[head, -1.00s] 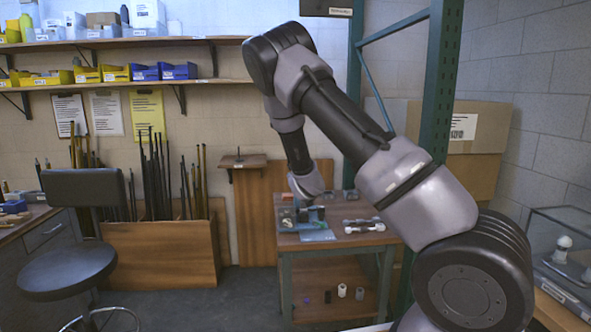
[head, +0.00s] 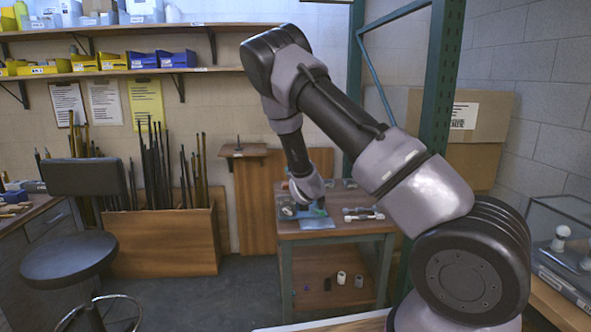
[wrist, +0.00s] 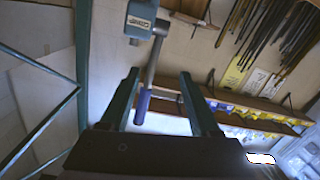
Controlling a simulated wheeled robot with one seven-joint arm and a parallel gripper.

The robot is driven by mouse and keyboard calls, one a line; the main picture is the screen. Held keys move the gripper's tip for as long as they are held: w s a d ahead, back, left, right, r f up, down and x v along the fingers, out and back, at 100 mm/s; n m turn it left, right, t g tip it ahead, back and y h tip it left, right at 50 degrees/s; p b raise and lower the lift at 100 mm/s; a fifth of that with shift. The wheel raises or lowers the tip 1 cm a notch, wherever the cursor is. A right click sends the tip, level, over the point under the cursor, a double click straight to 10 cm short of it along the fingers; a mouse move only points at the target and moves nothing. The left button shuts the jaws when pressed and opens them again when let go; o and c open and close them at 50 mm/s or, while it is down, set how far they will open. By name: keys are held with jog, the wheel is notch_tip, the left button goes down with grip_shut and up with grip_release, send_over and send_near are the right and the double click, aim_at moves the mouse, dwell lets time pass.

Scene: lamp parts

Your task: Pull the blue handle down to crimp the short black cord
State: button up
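In the wrist view, the blue handle (wrist: 142,107) hangs at the end of a grey lever from the teal crimp tool head (wrist: 141,18). The handle lies between the two fingers of my gripper (wrist: 160,76), closer to the left finger. A gap shows on the right side, so the fingers are open and not gripping it. In the head view, my gripper (head: 316,208) is low over the left part of the small wooden table and largely covers the crimp tool. I cannot make out the short black cord.
The small table (head: 345,228) carries a blue mat (head: 312,224) and white parts (head: 362,214) right of the tool. A green rack post (head: 440,90) stands right of it. A stool (head: 70,255) is at the left, with open floor between.

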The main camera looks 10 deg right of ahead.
jog(key=s, duration=1)
jog(key=shift+s+a+r, duration=0.15)
jog(key=shift+s+r, duration=0.25)
jog(key=shift+r, duration=0.05)
